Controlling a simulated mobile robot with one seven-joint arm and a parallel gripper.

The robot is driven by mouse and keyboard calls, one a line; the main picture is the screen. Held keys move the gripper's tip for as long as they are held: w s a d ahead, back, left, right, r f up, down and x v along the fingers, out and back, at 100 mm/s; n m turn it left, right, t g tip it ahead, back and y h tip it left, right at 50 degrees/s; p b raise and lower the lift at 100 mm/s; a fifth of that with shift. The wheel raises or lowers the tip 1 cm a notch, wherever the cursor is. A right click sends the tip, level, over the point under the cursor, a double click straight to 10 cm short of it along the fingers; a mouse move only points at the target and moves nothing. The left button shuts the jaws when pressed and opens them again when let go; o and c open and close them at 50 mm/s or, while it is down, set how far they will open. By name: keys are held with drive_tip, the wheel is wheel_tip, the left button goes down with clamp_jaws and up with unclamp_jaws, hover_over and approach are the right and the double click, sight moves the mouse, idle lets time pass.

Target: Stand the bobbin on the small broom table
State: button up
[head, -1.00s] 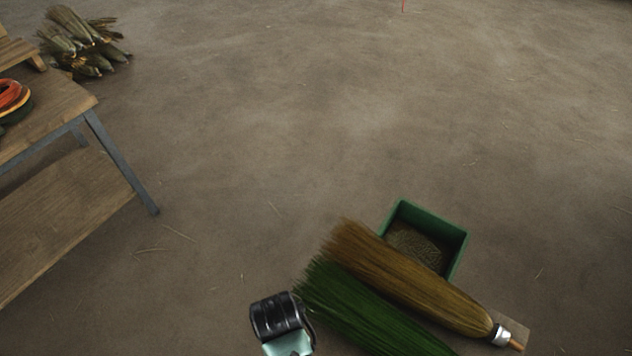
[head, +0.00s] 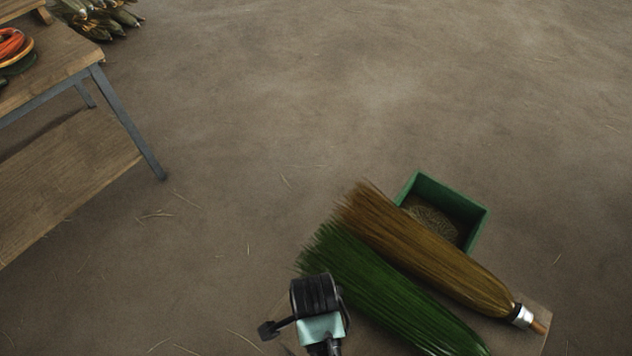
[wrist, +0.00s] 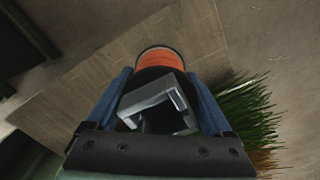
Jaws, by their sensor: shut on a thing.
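My gripper (wrist: 160,82) is shut on the bobbin (wrist: 161,58), which shows an orange winding with a dark end between the blue fingers in the wrist view. A grey square bracket-like part lies in front of it, and I cannot tell what it belongs to. In the head view my gripper's dark body (head: 315,296) hides the fingers and the bobbin; it overlaps the left end of the green broom. Pale planks (wrist: 85,85) show below the bobbin in the wrist view, probably the small broom table. In the head view a bare corner of that table (head: 532,340) shows under the brooms.
A green broom (head: 385,285) and a brown broom (head: 430,250) lie side by side. A green box (head: 477,232) stands behind them. At left is a workbench (head: 62,52) with an orange coil (head: 10,42); broom bundles (head: 100,15) lie beyond. The middle floor is clear.

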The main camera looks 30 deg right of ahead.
drive_tip(key=shift+f+b, duration=0.35)
drive_tip(key=shift+f, duration=1.65)
drive_tip(key=shift+f, duration=0.1)
drive_tip(key=o, duration=1.2)
drive_tip(key=shift+c, duration=0.2)
wheel_tip(320, 180, up, 12)
drive_tip(key=shift+r+p, duration=0.15)
drive_tip(key=shift+p, duration=1.1)
